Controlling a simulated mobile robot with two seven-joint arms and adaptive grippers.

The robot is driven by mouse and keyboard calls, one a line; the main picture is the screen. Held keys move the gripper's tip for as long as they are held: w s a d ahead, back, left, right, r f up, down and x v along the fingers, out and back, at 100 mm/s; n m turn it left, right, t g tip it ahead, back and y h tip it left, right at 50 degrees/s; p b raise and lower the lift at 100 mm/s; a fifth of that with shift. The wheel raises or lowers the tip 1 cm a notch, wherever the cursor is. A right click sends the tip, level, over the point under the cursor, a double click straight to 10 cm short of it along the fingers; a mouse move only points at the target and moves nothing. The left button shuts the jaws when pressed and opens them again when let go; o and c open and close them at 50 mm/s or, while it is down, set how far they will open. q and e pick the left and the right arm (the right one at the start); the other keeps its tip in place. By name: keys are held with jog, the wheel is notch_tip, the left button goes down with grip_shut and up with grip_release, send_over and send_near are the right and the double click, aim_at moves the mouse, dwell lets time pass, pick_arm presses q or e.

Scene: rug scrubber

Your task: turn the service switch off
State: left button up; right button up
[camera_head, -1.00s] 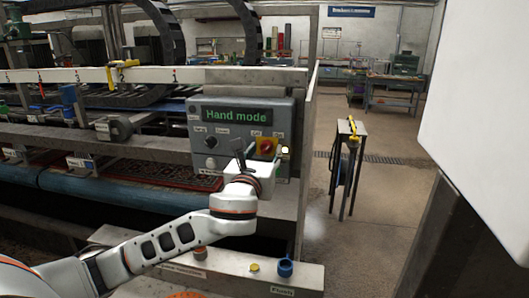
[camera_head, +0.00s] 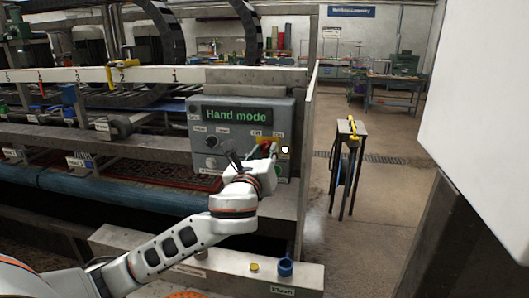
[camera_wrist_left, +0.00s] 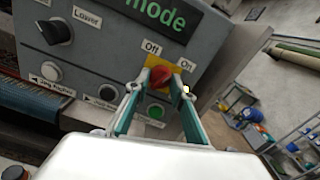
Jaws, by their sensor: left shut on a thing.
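The service switch is a red knob (camera_wrist_left: 161,75) on a yellow plate, between the labels Off on the left and On on the right. It also shows, partly covered, in the head view (camera_head: 265,153) on the grey control panel (camera_head: 225,142). My left gripper (camera_wrist_left: 160,72) has its two fingers on either side of the red knob and is shut on it. In the head view the left gripper (camera_head: 254,157) reaches the panel from below. The knob's exact angle is hard to tell. My right gripper is not in view.
A green display (camera_head: 237,116) reads "Hand mode". A small lamp (camera_wrist_left: 186,90) glows right of the switch. A green button (camera_wrist_left: 156,111) lies just below it, and a black Lower knob (camera_wrist_left: 56,31) is at left. A small table (camera_head: 347,130) stands right, with open floor around it.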

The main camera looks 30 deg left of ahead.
pick_arm(q)
jog(key=n, duration=0.6)
jog(key=shift+n, duration=0.3)
jog(key=n, duration=0.3)
jog(key=shift+r+n, duration=0.1)
jog(key=shift+n, duration=1.7)
jog(key=o, duration=1.1)
jog(key=v, duration=0.7)
jog(key=shift+s, duration=0.2)
